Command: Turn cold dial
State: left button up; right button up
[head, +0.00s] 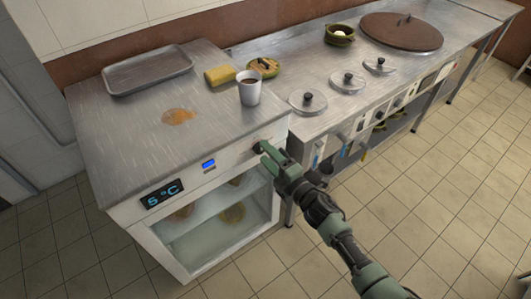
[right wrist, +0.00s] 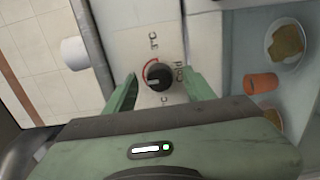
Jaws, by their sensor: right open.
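The cold dial is a black round knob (right wrist: 159,76) on the white front panel of the refrigerated counter, with a red arc and small lettering around it. In the head view the dial (head: 258,147) sits at the right end of the panel, just beyond my right gripper (head: 268,157). My right gripper (right wrist: 157,92) is open in the right wrist view, with one green finger on each side of the dial. I cannot tell whether the fingers touch it. The display (head: 162,194) on the panel reads 5 °C. My left gripper is not in view.
A metal tray (head: 147,70), a yellow sponge (head: 219,76) and an orange spill (head: 178,117) are on top. Lids (head: 347,81) lie on the adjoining counter. The floor in front is clear.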

jog(key=v, duration=0.6)
jog(key=shift+s+d, duration=0.25)
jog(key=shift+s, duration=0.05)
